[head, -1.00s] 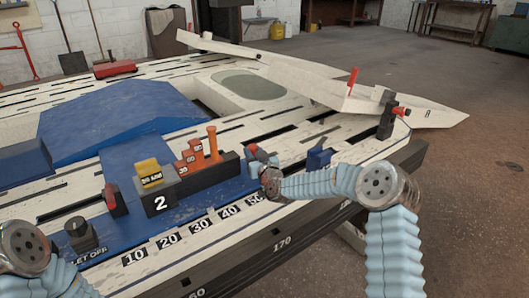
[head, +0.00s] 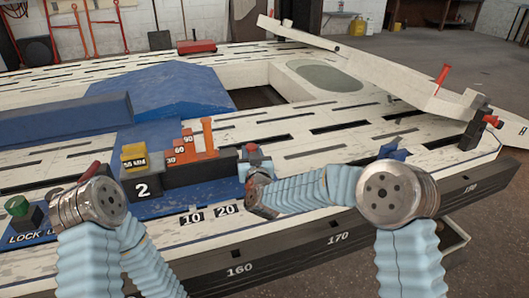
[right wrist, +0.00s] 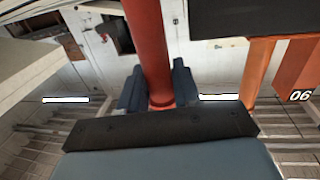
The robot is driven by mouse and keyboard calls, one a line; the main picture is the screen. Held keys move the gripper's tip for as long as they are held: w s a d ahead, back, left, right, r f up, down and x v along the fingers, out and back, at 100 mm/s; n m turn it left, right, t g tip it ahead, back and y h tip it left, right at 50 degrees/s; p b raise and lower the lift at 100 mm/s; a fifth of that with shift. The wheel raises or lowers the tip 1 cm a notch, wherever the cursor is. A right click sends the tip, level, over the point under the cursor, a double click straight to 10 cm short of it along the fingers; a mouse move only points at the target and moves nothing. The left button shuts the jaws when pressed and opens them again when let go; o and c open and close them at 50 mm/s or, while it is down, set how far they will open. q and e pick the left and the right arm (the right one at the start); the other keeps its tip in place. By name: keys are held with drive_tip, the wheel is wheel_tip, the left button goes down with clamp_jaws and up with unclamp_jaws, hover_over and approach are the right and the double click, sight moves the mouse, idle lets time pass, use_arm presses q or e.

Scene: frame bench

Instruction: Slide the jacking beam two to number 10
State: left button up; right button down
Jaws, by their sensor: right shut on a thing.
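Jacking beam two is a dark block with a white "2" (head: 142,190), standing on the blue rail of the bench. It carries a yellow block (head: 134,155), orange stepped blocks (head: 181,147) and an orange post (head: 208,136). Its "2" end stands to the left of the number 10 label (head: 192,218); number 20 (head: 226,210) is beside that. My right gripper (head: 253,160) is at the beam's right end. In the right wrist view a red upright handle (right wrist: 148,45) stands between its dark fingers, and it is shut on it. My left gripper is out of view.
My right forearm covers the labels beyond 20. A green knob (head: 17,205) stands at the far left. A small blue piece (head: 394,151) lies on the bench to the right. A white ramp beam (head: 365,68) with a red handle (head: 441,78) lies across the back right.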

drive_tip(key=shift+s+a+r, duration=0.15)
drive_tip(key=shift+a, duration=0.25)
drive_tip(key=shift+s+a+r, duration=0.1)
drive_tip(key=shift+a, duration=0.35)
drive_tip(key=c, duration=0.9)
unclamp_jaws()
drive_tip(key=shift+f, duration=0.1)
drive_tip(key=shift+d, duration=0.2)
drive_tip(key=s+d, duration=0.1)
drive_tip(key=s, duration=0.8)
drive_tip(key=s+d, duration=0.1)
drive_tip(key=s, duration=0.3)
drive_tip(key=shift+s+d, duration=0.25)
drive_tip(key=shift+d, duration=0.05)
